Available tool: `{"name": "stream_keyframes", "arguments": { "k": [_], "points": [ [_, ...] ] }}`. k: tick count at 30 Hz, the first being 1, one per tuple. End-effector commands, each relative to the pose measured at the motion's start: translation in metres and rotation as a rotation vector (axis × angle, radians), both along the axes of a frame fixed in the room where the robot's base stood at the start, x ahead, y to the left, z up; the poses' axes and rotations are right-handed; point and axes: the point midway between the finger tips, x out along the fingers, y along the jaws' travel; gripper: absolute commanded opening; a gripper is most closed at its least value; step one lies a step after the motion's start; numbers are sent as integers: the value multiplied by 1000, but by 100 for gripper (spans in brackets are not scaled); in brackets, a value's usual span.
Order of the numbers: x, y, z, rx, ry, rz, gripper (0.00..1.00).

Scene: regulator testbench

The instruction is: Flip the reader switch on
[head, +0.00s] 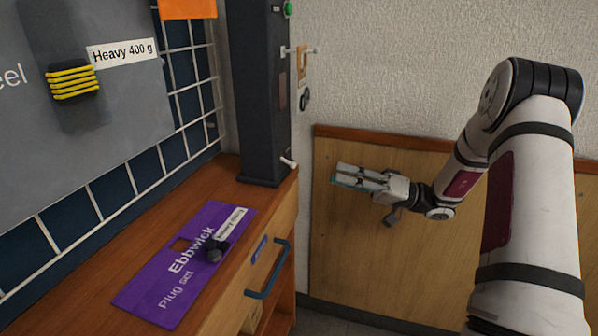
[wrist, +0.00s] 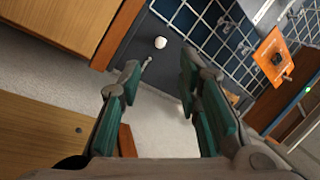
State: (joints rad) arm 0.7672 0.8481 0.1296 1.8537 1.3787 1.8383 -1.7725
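A small toggle with a pale tip (head: 288,162) sticks out low on the right side of the dark upright column (head: 263,120); it may be the reader switch, but no label on it is legible. In the wrist view a white round tip (wrist: 160,42) and a small thin pin (wrist: 147,62) show on the dark column, beyond my fingers. My gripper (head: 336,177) is to the right of the column, apart from it, in front of the wood panel. In the wrist view my gripper (wrist: 160,72) is open, with nothing between the fingers.
A purple Ebbwick plug set card (head: 180,270) with a dark knob lies on the wooden cabinet (head: 225,180), above a blue drawer handle (head: 268,272). A peg (head: 300,50) and a green button (head: 288,9) are higher on the column. A wire grid (head: 140,165) stands at left.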

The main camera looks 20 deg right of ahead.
Motion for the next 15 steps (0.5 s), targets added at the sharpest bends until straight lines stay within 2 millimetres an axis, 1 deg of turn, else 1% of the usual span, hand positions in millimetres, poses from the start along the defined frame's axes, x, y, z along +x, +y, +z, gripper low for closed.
{"name": "stream_keyframes", "arguments": {
  "k": [1,3,9,15],
  "points": [
    [4,11,2,-1,-2,5,32],
    [8,24,5,-2,0,5,32],
    [23,59,15,-2,0,5,32],
    [33,84,22,-2,0,4,32]
  ]
}}
